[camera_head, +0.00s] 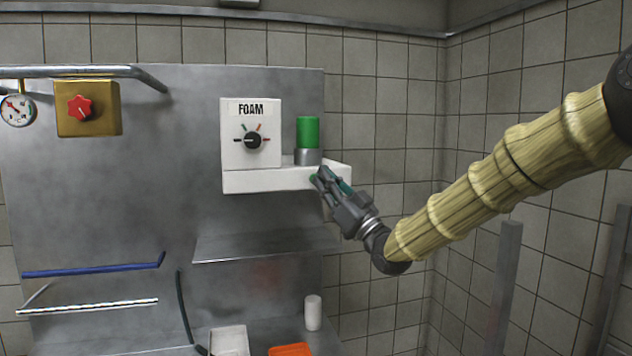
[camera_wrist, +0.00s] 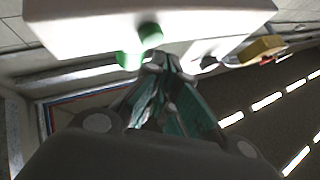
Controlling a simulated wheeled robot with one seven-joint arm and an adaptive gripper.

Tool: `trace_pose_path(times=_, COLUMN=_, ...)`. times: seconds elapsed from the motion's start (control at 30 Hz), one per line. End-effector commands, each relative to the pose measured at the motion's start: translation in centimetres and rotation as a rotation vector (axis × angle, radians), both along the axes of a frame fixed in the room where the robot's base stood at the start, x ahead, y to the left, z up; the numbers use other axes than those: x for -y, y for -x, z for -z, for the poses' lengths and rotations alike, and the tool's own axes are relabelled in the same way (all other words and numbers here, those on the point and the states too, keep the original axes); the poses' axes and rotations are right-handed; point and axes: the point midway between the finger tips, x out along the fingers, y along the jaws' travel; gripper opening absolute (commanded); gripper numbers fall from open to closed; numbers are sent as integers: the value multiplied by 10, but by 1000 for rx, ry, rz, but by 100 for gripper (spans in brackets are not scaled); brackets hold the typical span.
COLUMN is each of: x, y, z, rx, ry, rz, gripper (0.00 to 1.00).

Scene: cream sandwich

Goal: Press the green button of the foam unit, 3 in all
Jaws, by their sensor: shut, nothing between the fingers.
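The foam unit (camera_head: 251,115) is a white box on the steel wall panel, with a FOAM label and a black dial. A green cylinder (camera_head: 307,131) stands in a grey collar on its white ledge (camera_head: 265,181). My gripper (camera_head: 317,177) is shut and empty, its fingertips at the ledge's right front corner, below the cylinder. In the wrist view, the shut fingertips (camera_wrist: 165,62) are close to two green round parts, one on the white body (camera_wrist: 150,34) and one below it (camera_wrist: 129,60). I cannot tell whether the fingertips touch either, or which is the button.
A brass box (camera_head: 88,108) with a red knob and a gauge (camera_head: 18,109) are at the left. A steel shelf (camera_head: 265,247) is below the unit. A white cylinder (camera_head: 313,312), a white container (camera_head: 229,341) and an orange item (camera_head: 290,349) are lower down.

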Motion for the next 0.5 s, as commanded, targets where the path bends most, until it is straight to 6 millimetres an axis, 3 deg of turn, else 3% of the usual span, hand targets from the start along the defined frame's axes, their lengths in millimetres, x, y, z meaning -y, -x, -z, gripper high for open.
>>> trace_pose_path(times=0.5, x=11, y=32, z=1, rx=1, ry=-1, rz=0, gripper=0)
